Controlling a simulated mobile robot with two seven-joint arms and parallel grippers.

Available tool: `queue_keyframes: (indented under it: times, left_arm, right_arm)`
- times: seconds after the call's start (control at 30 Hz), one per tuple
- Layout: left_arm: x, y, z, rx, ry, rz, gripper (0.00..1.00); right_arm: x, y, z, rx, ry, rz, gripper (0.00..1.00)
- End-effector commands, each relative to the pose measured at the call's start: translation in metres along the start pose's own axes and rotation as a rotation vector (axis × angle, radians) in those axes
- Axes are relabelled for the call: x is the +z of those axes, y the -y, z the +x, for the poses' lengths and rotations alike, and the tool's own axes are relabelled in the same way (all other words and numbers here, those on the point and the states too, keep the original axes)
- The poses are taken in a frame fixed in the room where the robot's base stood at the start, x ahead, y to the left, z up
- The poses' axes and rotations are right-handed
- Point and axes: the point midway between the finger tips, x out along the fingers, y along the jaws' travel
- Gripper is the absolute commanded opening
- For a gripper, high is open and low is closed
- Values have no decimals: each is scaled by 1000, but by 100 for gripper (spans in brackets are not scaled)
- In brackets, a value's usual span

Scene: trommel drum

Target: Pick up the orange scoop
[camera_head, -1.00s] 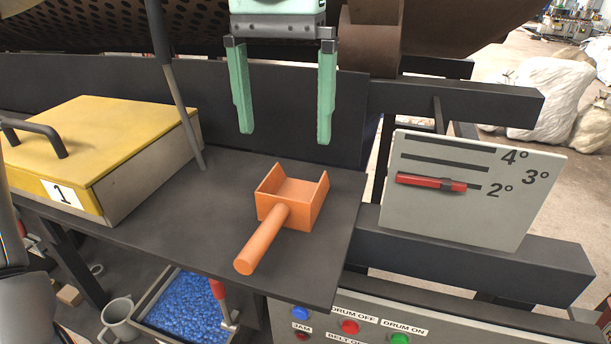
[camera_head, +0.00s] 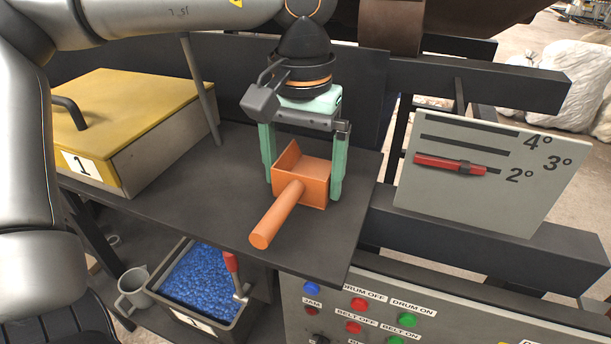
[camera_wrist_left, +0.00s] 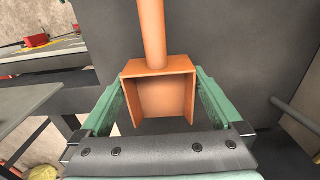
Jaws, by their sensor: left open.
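The orange scoop (camera_head: 281,207) lies on the dark shelf (camera_head: 190,205), its handle pointing toward the front left. My left gripper (camera_head: 304,190) is open and lowered over the scoop, one green finger on each side of its box-shaped part. In the left wrist view the scoop (camera_wrist_left: 160,87) sits between the two spread fingers, with its handle pointing away from the gripper. Small gaps show between the fingers and the scoop's side walls. My right gripper is not in view.
A yellow-lidded box marked 1 (camera_head: 125,125) stands left on the shelf, with a thin grey post (camera_head: 201,95) beside it. A panel with a red slider (camera_head: 490,185) stands at right. Below are a bin of blue pellets (camera_head: 205,285), a mug (camera_head: 132,290) and a button panel (camera_head: 400,315).

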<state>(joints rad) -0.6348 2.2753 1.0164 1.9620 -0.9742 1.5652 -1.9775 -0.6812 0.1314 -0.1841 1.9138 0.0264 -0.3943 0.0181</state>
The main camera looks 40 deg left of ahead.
Motion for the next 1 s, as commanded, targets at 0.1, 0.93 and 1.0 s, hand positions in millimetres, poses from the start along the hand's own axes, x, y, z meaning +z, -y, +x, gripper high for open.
queue_keyframes:
  times: [0.1, 0.93, 1.0]
  left_arm:
    - [0, 0, 4, 0, 0, 0, 100]
    - [0, 0, 4, 1, -2, 0, 31]
    - [0, 0, 4, 1, -2, 0, 31]
  right_arm:
    - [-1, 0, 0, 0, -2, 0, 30]
    - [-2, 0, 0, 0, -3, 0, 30]
    - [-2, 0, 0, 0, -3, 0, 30]
